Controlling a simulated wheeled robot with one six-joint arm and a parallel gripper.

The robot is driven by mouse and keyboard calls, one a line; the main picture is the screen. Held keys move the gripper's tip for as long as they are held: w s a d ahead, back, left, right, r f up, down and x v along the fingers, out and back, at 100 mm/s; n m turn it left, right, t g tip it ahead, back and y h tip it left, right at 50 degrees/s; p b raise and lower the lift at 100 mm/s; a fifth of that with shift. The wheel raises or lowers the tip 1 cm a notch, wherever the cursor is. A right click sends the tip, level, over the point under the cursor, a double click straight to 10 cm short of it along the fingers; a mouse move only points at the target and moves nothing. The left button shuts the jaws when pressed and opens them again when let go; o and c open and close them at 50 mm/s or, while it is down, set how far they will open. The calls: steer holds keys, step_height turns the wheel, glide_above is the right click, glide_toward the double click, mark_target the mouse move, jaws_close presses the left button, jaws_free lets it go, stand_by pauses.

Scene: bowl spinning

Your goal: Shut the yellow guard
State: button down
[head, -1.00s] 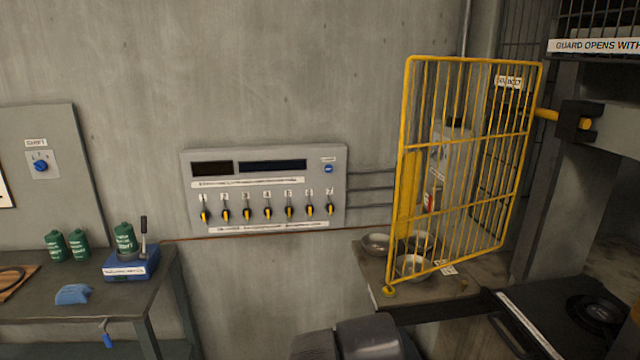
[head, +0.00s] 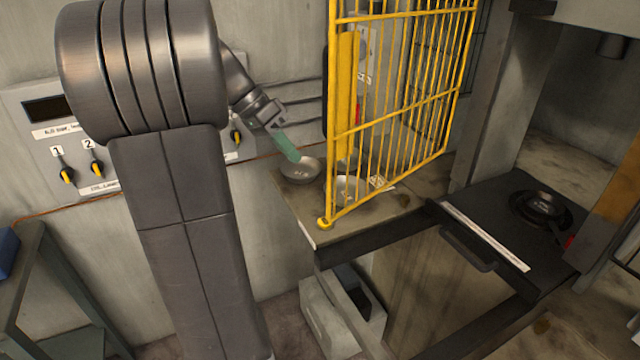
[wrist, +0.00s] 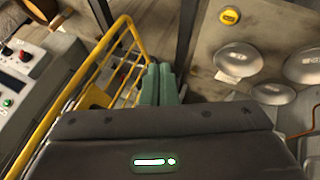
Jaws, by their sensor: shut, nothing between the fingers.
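The yellow guard (head: 400,105), a barred gate, stands swung out from the machine opening, its near lower corner above the side table. In the wrist view the guard (wrist: 85,75) fills the left side, slanting past the fingers. My gripper (head: 288,148) has green fingertips and is left of the guard, above the metal bowls. The fingers (wrist: 158,84) are together with nothing between them. I cannot tell whether they touch the guard. The machine opening, with a dark bowl (head: 540,208) on its round seat, is uncovered.
Metal bowls (head: 300,170) stand on the side table (head: 310,225) below my gripper and the guard's bars. A wall panel with knobs (head: 20,125) is behind my arm. A dark bar with a handle (head: 468,248) runs along the front of the machine bed.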

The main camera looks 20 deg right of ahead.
steer(key=s+d+f+p, duration=0.2)
steer(key=s+d+f, duration=0.4)
steer(key=f, duration=0.1)
steer(key=shift+s+d+f, duration=0.3)
steer(key=shift+s+f, duration=0.1)
stand_by(0.3)
